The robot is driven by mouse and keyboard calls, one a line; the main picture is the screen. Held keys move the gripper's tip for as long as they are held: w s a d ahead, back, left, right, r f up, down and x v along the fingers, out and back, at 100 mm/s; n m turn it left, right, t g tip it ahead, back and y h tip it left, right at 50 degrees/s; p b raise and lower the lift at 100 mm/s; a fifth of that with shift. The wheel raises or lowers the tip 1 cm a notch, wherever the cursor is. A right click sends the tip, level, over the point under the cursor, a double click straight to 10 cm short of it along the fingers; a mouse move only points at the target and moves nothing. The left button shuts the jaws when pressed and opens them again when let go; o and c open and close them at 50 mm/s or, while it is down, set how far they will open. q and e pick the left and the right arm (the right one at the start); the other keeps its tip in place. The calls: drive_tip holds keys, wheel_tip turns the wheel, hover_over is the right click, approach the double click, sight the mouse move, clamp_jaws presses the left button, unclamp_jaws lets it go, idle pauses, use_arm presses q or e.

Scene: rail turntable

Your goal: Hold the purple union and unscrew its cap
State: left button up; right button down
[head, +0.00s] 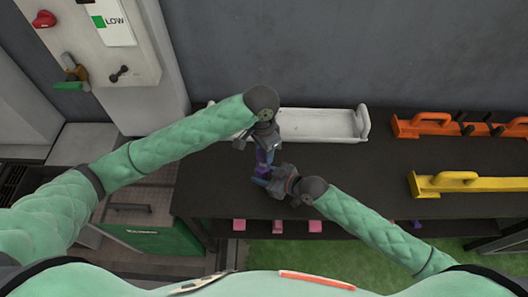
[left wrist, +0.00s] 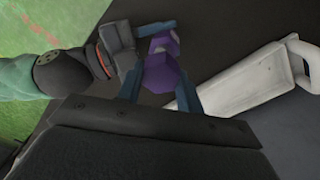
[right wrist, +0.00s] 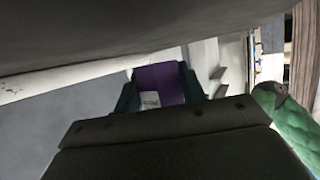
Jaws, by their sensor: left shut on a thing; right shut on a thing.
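The purple union (head: 262,160) is held in the air between my two grippers, above the dark bench. My left gripper (head: 264,151) is shut on its upper part in the head view. In the left wrist view this is a faceted purple piece (left wrist: 162,76) between the blue-grey fingers. My right gripper (head: 262,177) is shut on the other purple end (left wrist: 163,43), likely the cap. The right wrist view shows a purple face (right wrist: 160,84) with a pale patch between the right fingers. The fingers hide much of the union, and I cannot tell whether its parts are joined.
A white tray (head: 320,124) lies on the bench (head: 375,165) behind the grippers. An orange rack (head: 430,125) and a yellow rack (head: 460,183) stand at the right. Several pink blocks (head: 277,226) show low at the front. A wall panel (head: 125,60) is at upper left.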

use_arm(q)
drive_tip(key=shift+r, duration=1.75)
use_arm(e)
drive_tip(key=c, duration=0.8)
unclamp_jaws()
drive_tip(key=shift+o, duration=0.2)
drive_tip(key=shift+d, duration=0.1)
drive_tip(key=v, duration=1.2)
